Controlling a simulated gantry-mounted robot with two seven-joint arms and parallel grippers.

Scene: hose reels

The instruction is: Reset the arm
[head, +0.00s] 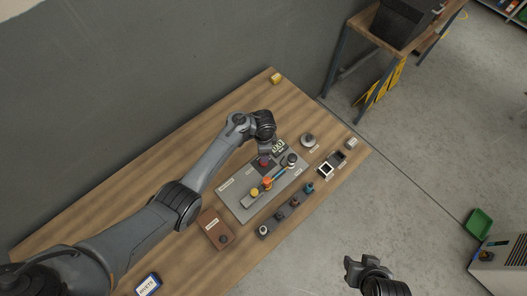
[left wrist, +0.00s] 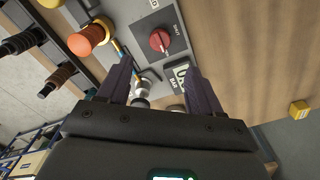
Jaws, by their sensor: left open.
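My left arm reaches in from the left over the wooden table in the head view. Its gripper (head: 266,148) hangs over the back part of a grey panel (head: 236,199). In the left wrist view the two dark fingers (left wrist: 158,88) are spread, with nothing held between them. A red knob (left wrist: 160,40) on the panel lies just beyond the fingertips, apart from them.
Orange (head: 267,183) and yellow knobs stand on the panel. Several small fittings sit in a row on a dark strip (head: 264,231) in front. A brown box (head: 216,229) lies left of it. A yellow block (head: 276,78) is at the far edge. The table's left rear is clear.

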